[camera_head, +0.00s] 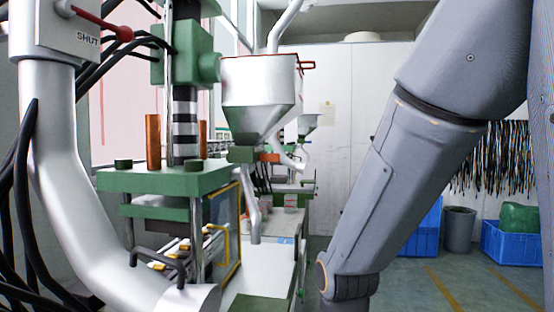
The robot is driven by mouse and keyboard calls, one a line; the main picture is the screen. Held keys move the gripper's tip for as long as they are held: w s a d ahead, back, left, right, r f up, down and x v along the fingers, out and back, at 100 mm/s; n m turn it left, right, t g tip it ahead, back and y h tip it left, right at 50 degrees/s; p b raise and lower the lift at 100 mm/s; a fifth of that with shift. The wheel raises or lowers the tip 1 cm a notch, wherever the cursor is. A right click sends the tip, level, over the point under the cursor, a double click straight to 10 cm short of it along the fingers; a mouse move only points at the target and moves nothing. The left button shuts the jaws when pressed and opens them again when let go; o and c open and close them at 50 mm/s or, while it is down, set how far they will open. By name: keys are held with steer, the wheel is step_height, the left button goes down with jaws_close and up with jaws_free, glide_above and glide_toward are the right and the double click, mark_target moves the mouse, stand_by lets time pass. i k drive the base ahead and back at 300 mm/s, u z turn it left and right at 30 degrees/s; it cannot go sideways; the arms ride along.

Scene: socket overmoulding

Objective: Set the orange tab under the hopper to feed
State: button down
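The hopper (260,92) is a pale metal funnel left of the picture's middle, beside the green machine head. The orange tab (269,157) shows just under the hopper's narrow lower end, pointing right. It is small here, and no feed marking can be read on it. My grey arm (380,190) runs from the upper right down to a joint at the bottom middle, in front of the scene and right of the hopper. My gripper is outside the picture, so its fingers cannot be seen.
A green press (170,180) with a yellow-framed guard (232,235) stands left. A thick silver pipe (75,190) and a box with a red lever (105,28) marked SHUT are nearer. Blue crates (510,243) and a grey bin (459,229) stand on the floor at right.

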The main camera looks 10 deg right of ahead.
mark_target(262, 157)
steer(key=k, duration=0.65)
steer(key=z, duration=0.6)
steer(key=i, duration=1.2)
steer(key=u, duration=0.1)
